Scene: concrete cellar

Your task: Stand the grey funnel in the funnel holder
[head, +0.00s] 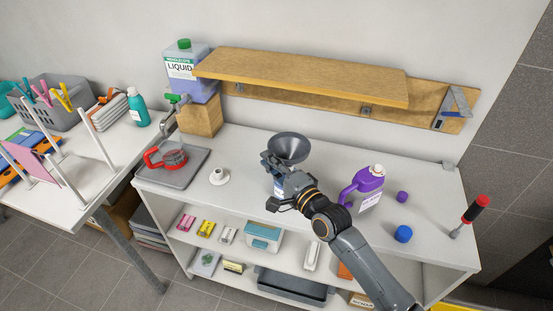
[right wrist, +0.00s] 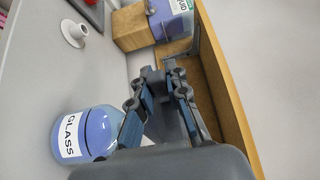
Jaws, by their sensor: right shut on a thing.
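The grey funnel (head: 289,147) shows in the head view with its wide mouth facing up. My right gripper (head: 279,171) is shut on it just below the cone and holds it above the worktop; the fingers also show in the right wrist view (right wrist: 160,98). The spout is hidden behind the gripper. A small white stand with a round base (head: 219,176), apparently the funnel holder, stands empty on the worktop left of the gripper. It also shows at the upper left of the right wrist view (right wrist: 78,30). My left gripper is not in view.
A blue glass bottle (right wrist: 84,134) stands close below the gripper. A red-handled jug (head: 173,155) sits on a grey tray (head: 189,176) to the left. A purple jug (head: 368,184) stands right of the arm. A wooden shelf (head: 310,75) overhangs the back.

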